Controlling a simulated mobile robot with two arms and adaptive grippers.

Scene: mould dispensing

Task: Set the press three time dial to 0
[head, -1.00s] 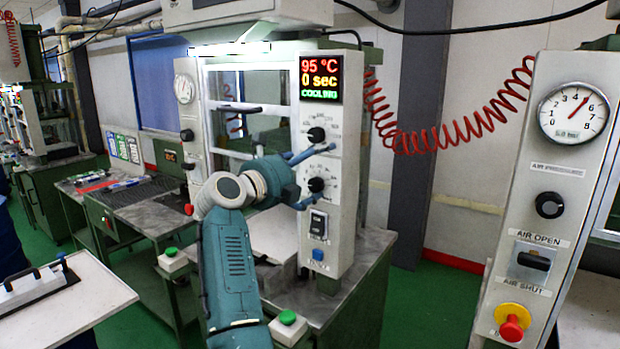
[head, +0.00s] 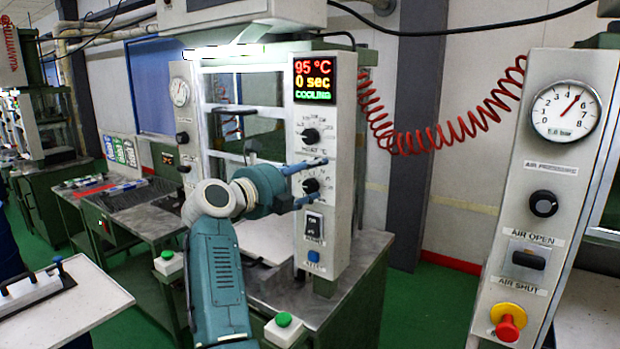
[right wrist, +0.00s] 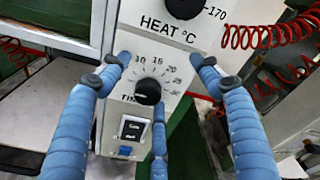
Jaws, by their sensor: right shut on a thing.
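The time dial (head: 311,185) is a black knob on the white front panel of the press (head: 343,140), below the heat dial (head: 310,135). In the right wrist view the time dial (right wrist: 148,91) shows inside a printed scale. My right gripper (head: 307,183) is at the panel, with blue fingers above and below the time dial. In the right wrist view its fingers (right wrist: 153,85) stand around the knob, and it is shut on it. The dial's exact setting is too small to read. The display (head: 315,79) reads 95 °C, 0 sec, COOLING. My left gripper is not in view.
Below the dial are a black switch (head: 314,225) and a blue button (head: 313,256). A red coiled hose (head: 430,135) hangs to the right. A panel with a pressure gauge (head: 566,110) stands at far right. A white board (head: 95,300) is at lower left.

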